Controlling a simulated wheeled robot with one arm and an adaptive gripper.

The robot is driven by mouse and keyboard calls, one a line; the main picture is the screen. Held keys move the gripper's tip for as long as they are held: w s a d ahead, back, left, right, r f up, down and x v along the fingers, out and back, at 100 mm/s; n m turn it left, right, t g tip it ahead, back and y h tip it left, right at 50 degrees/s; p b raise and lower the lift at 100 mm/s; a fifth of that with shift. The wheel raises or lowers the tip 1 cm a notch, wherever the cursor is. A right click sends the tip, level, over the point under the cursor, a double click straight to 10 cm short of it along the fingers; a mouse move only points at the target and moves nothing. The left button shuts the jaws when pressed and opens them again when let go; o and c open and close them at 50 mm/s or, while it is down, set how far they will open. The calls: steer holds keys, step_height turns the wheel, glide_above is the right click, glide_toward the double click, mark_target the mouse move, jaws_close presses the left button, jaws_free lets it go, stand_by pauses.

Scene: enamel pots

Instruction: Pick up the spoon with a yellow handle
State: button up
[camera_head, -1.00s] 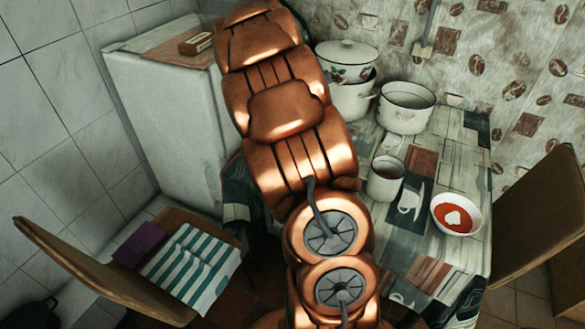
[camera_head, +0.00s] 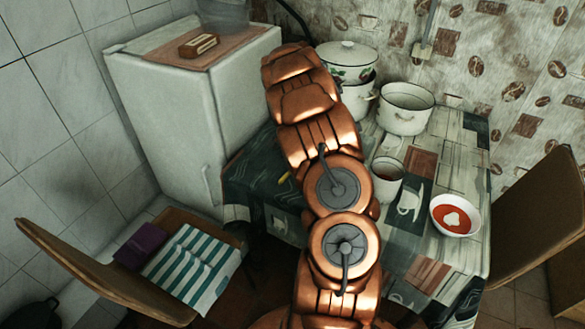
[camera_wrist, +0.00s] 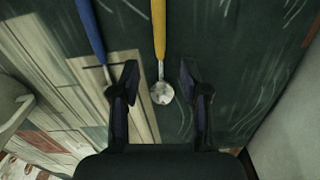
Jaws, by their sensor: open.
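The spoon with a yellow handle (camera_wrist: 160,32) lies on the tablecloth in the wrist view, its handle running to the top edge and its metal bowl toward me. A small yellow piece of it (camera_head: 284,178) shows left of my arm in the head view. My gripper (camera_wrist: 158,78) is open and empty, its two fingers on either side of the spoon's bowl end. I cannot tell how high the fingers are above the cloth. A blue-handled utensil (camera_wrist: 91,30) lies to the left; its lower end is partly hidden by the left finger. My arm hides the gripper in the head view.
On the table stand a mug (camera_head: 386,180), a white pot (camera_head: 406,108), a lidded pot (camera_head: 346,62) and a bowl of red soup (camera_head: 455,215). A white fridge (camera_head: 185,110) stands left of the table. Chairs flank it, one holding a striped cloth (camera_head: 195,265).

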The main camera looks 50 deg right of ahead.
steer(key=shift+f+p, duration=0.95)
steer(key=shift+f, duration=1.45)
jaws_close()
